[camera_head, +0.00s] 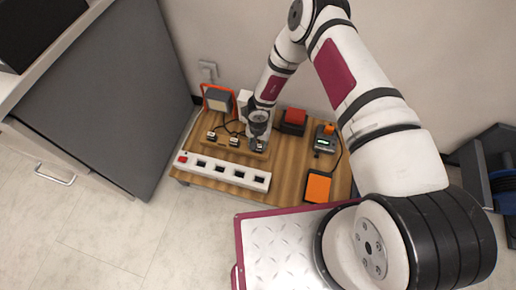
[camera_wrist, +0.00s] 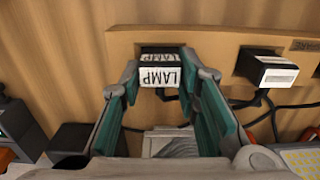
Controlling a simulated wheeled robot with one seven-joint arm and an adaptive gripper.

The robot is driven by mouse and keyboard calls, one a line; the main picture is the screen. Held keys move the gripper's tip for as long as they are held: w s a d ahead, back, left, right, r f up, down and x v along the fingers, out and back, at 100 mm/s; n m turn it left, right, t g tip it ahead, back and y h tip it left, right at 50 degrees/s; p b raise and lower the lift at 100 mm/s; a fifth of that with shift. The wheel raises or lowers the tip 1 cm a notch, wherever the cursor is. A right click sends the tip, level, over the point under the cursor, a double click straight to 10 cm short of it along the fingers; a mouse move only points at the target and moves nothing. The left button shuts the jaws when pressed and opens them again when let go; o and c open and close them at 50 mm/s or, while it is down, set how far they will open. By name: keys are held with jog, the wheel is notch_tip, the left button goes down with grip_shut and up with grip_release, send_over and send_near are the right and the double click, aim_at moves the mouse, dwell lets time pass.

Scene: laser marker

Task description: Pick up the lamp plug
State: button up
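The lamp plug (camera_wrist: 160,74), dark with a white "LAMP" label, is at the wooden strip (camera_wrist: 220,48) in the wrist view. My gripper (camera_wrist: 161,66) has one teal-padded finger against each side of it, with no clear gap. The plug still appears seated at the strip. In the head view my gripper (camera_head: 259,126) points down over the right end of the wooden strip (camera_head: 222,142) and hides most of this plug.
A second labelled plug (camera_wrist: 272,71) sits to the right on the strip, with black cables nearby. A white power strip (camera_head: 222,173) lies in front. A work lamp (camera_head: 218,99), a red-topped box (camera_head: 294,119) and an orange pad (camera_head: 318,187) share the table.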

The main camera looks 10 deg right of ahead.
aim_at(259, 144)
grip_shut()
notch_tip(259, 144, up, 10)
jog(key=p, duration=0.4)
jog(key=shift+r+p, duration=0.35)
jog(key=shift+p, duration=0.35)
jog(key=s+a, duration=0.4)
jog(key=s, duration=0.1)
jog(key=shift+p, duration=0.3)
